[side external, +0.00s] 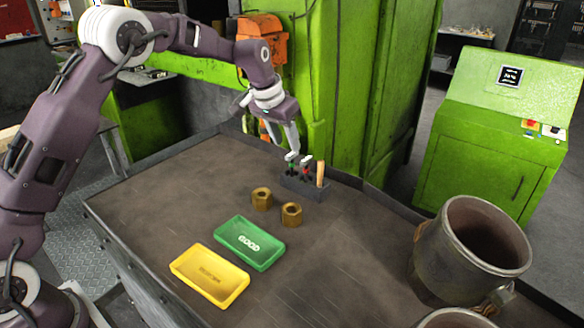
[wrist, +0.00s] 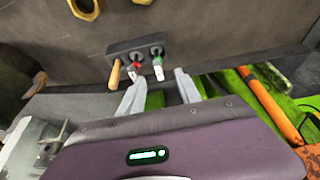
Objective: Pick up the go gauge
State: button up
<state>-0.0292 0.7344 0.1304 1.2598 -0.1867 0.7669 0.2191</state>
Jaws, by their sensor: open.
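A dark holder block (side external: 303,185) stands near the back edge of the table; it also shows in the wrist view (wrist: 126,53). In it stand a green-marked gauge (wrist: 158,66), which looks like the go gauge, a red-marked gauge (wrist: 137,66) and a wooden handle (wrist: 115,74). In the side view the green gauge (side external: 290,167) is at the left, the red one (side external: 307,168) in the middle and the handle (side external: 320,173) at the right. My gripper (side external: 298,157) is open and empty just above the holder. In the wrist view its fingers (wrist: 158,87) appear on either side of the green gauge.
Two brass hex nuts (side external: 261,199) (side external: 291,214) lie in front of the holder. A green GOOD tray (side external: 280,250) and a yellow tray (side external: 238,298) lie nearer. A metal bucket (side external: 440,262) stands at the right. The green press (side external: 355,95) rises behind the holder.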

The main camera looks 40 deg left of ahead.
aim_at(292, 154)
jog(key=x, duration=0.6)
jog(key=shift+w+d+f, duration=0.1)
jog(key=shift+f, duration=0.05)
grip_shut()
